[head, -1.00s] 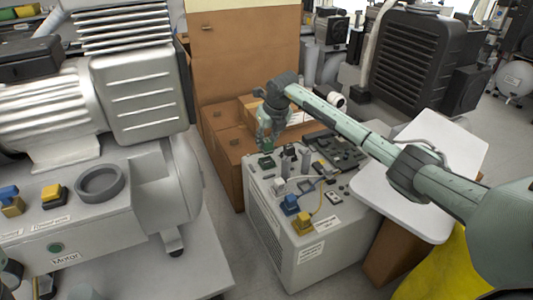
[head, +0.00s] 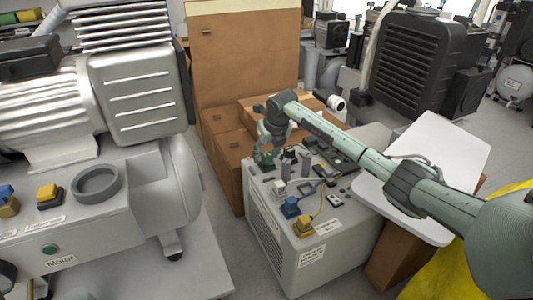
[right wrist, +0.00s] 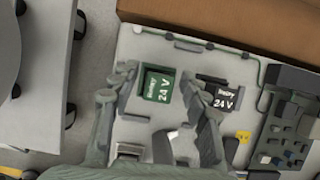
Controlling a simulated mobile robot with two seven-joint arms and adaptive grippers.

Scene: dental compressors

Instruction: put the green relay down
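The green relay (right wrist: 158,87), marked 24 V, sits on the light grey top of the cabinet (right wrist: 130,48) in the right wrist view. My right gripper (right wrist: 158,80) has one finger on either side of it, with narrow gaps showing between fingers and relay. The gripper looks open. In the head view my right gripper (head: 263,155) is low over the cabinet's far left corner, and the green relay (head: 267,161) shows small and partly covered there. My left gripper is not in view.
A black 24 V relay (right wrist: 220,96) stands just right of the right finger. Blue (head: 290,207) and yellow (head: 303,227) connectors sit at the cabinet's near edge. Cardboard boxes (head: 228,150) stand behind left. A large compressor (head: 140,95) fills the left.

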